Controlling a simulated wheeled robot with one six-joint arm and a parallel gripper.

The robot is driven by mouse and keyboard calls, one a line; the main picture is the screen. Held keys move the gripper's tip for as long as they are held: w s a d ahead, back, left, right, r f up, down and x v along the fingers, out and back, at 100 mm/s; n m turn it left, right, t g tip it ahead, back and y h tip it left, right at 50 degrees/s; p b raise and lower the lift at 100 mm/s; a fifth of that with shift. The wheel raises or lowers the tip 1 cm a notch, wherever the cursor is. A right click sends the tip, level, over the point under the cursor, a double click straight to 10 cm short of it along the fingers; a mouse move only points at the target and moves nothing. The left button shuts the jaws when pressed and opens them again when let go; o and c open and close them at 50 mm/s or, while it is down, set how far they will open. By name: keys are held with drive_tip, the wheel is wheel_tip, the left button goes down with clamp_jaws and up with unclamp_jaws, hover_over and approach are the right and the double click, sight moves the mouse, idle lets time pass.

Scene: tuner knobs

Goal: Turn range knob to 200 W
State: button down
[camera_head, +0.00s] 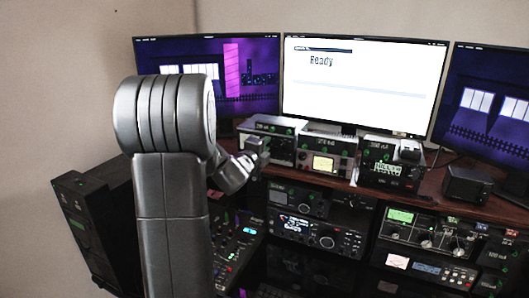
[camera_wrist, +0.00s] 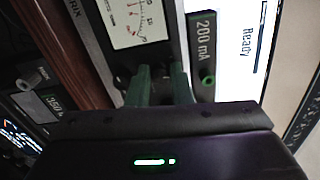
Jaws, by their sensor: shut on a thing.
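A boxy desktop unit (camera_head: 280,151) stands at the left of the row on the desk in the head view. My gripper (camera_head: 257,150) is in front of its left part. In the wrist view, two green fingers of my gripper (camera_wrist: 161,76) reach to a panel beside a white meter face (camera_wrist: 132,20). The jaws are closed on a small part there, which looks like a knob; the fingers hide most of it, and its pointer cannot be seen. A dark label plate (camera_wrist: 202,52) reading "200 mA" is beside the meter panel. I see no readable "200 W" mark.
Two more units, one with a lit meter (camera_head: 324,166) and one at the right (camera_head: 391,165), stand on the desk. Monitors (camera_head: 362,84) stand behind; the middle one reads "Ready". Radios (camera_head: 316,234) fill the shelves below. A dark speaker (camera_head: 466,184) is at the right.

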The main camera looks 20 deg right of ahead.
drive_tip(key=m+b, duration=0.6)
drive_tip(key=b, duration=0.2)
drive_tip(key=shift+m, duration=0.3)
idle(0.3)
drive_tip(key=c, duration=1.6)
unclamp_jaws()
drive_tip(key=shift+s+a, duration=0.1)
drive_tip(key=b+v, duration=0.1)
drive_tip(key=v, duration=1.2)
drive_tip(key=shift+s+a+b, duration=0.2)
drive_tip(key=shift+s+b, duration=0.05)
drive_tip(key=shift+b, duration=0.05)
